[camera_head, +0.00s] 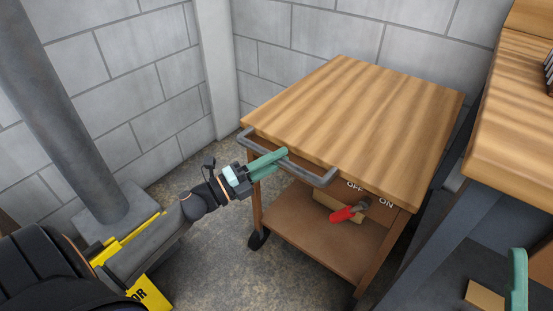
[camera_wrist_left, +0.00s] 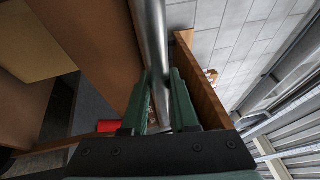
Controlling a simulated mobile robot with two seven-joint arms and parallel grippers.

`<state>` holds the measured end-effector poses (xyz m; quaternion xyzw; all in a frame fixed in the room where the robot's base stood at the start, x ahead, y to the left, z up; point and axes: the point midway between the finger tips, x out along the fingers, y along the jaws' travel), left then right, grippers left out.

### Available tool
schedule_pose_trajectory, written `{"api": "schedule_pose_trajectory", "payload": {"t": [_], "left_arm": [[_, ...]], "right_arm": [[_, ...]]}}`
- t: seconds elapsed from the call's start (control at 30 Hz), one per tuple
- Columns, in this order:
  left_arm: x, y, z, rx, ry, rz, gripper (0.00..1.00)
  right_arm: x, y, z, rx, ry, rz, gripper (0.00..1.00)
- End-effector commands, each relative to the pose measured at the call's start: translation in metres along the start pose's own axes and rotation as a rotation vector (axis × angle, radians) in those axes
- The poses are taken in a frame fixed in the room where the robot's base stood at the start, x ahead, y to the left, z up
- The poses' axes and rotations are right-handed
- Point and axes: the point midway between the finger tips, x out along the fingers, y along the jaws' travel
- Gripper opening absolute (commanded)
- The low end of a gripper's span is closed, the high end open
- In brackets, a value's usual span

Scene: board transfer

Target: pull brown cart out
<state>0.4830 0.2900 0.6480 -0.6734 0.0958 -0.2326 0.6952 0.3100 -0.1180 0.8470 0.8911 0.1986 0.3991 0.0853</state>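The brown cart (camera_head: 352,118) has a striped wooden top, a lower shelf (camera_head: 315,232) and a grey tube handle (camera_head: 318,178) along its near left edge. It stands in the corner by the block walls. My left gripper (camera_head: 268,162) is at the left part of this handle. In the left wrist view, the handle (camera_wrist_left: 149,40) runs between the green fingers (camera_wrist_left: 159,95), which close around it. Of my right gripper (camera_head: 518,280), one green finger shows at the bottom right; its other finger is hidden or out of view.
A wooden-topped bench (camera_head: 520,120) with a grey frame stands close to the cart's right side. A grey pillar (camera_head: 65,110) rises at left. A red item (camera_head: 345,214) is at the cart's shelf level. Floor (camera_head: 210,250) is bare left of the cart.

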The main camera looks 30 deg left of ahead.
Motion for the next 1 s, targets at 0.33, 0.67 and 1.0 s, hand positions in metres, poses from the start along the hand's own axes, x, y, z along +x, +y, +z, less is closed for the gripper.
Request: {"api": "schedule_pose_trajectory", "payload": {"t": [0.33,0.67,1.0], "left_arm": [[-0.0002,0.0002,-0.0001,0.000,0.000,0.000,0.00],[-0.0002,0.0002,-0.0001,0.000,0.000,0.000,0.00],[-0.0003,0.0003,-0.0001,-0.001,0.000,0.000,0.00]], "right_arm": [[-0.0001,-0.0001,0.0001,0.001,0.000,0.001,0.50],[-0.0001,0.0000,0.0001,0.001,0.000,0.001,0.50],[0.0000,0.0001,0.0000,0.001,0.000,0.002,0.50]]}}
